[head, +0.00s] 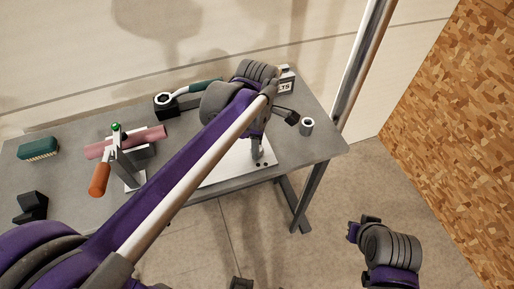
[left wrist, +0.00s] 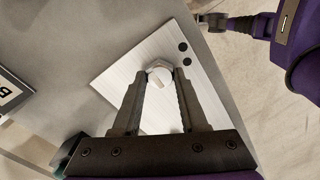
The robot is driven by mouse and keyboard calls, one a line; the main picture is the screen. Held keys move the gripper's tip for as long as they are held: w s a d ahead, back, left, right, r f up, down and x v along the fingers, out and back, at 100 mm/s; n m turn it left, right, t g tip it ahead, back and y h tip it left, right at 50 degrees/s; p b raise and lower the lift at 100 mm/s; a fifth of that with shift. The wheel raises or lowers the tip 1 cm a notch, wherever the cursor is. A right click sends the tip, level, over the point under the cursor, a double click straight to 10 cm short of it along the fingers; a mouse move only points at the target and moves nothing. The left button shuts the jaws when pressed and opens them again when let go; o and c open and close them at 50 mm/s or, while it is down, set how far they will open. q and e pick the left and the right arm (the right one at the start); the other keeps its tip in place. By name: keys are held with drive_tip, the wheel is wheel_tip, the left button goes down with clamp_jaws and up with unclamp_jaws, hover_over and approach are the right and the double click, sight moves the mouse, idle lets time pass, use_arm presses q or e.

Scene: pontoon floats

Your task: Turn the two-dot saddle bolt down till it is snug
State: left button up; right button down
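A pale plate (left wrist: 115,80) lies on the grey table, with two dark dots (left wrist: 183,52) near one edge. In the left wrist view the two-dot saddle bolt's light hex head (left wrist: 160,73) stands beside the dots. My left gripper (left wrist: 161,76) points down at it, one finger on each side, and both fingertips appear to touch the head. In the head view my left gripper (head: 257,150) is over the plate (head: 225,168) and hides the bolt. My right gripper (head: 360,228) is off the table, above the floor; its finger gap is unclear.
A ring spanner (head: 165,99) with a green handle rests in a black holder at the back. A clamp with an orange handle (head: 99,180), a pink bar (head: 150,135) and a green brush (head: 38,148) are left.

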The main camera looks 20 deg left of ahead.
use_arm(q)
clamp_jaws()
drive_tip(key=m, duration=1.1)
drive_tip(key=shift+m, duration=0.4)
